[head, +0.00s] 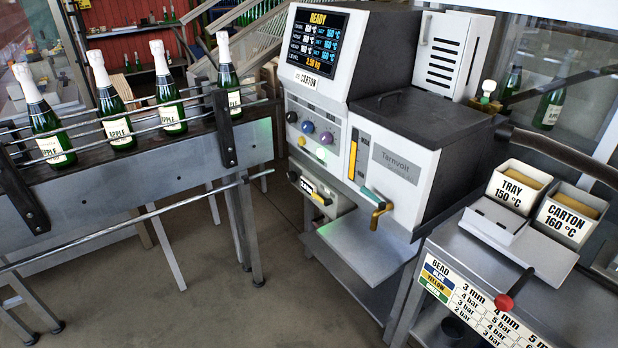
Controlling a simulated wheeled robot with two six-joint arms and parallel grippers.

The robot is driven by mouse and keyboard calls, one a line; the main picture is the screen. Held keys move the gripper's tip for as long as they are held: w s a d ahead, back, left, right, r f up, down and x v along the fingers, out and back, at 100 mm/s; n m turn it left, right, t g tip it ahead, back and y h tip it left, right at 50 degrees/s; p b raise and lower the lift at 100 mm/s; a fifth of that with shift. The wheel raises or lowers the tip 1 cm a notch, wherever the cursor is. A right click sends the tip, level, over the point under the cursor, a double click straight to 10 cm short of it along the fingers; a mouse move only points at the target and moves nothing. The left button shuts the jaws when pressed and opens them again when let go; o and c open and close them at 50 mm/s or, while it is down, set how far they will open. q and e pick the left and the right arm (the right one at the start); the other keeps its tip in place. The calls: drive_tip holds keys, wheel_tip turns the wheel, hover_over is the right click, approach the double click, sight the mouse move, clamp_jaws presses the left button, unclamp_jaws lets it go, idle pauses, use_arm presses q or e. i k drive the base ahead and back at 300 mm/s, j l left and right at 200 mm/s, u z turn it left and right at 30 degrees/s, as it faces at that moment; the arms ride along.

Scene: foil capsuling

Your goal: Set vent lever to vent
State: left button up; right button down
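The white and dark grey machine marked Tarnvolt (397,162) stands in the middle, its screen (314,46) reading READY. No lever has a legible vent label here, so I cannot tell which one is the vent lever. A small yellow-tipped handle (322,199) sits on a low panel (307,186) at the machine's left front; its setting is too small to read. A teal and brass handle or nozzle (377,207) sticks out of the machine's front. A red-knobbed lever (504,301) is at the right bench. Neither of my grippers is in view.
Capped green bottles (118,122) stand behind rails on a conveyor (130,180) at left. Two bins marked TRAY (515,190) and CARTON (569,219) sit on the right bench, above a bead chart (478,308). A grey shelf (357,250) juts out below the machine. The floor between is clear.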

sight(327, 202)
drive_tip(key=i+j+z, duration=0.15)
drive_tip(key=i+j, duration=0.85)
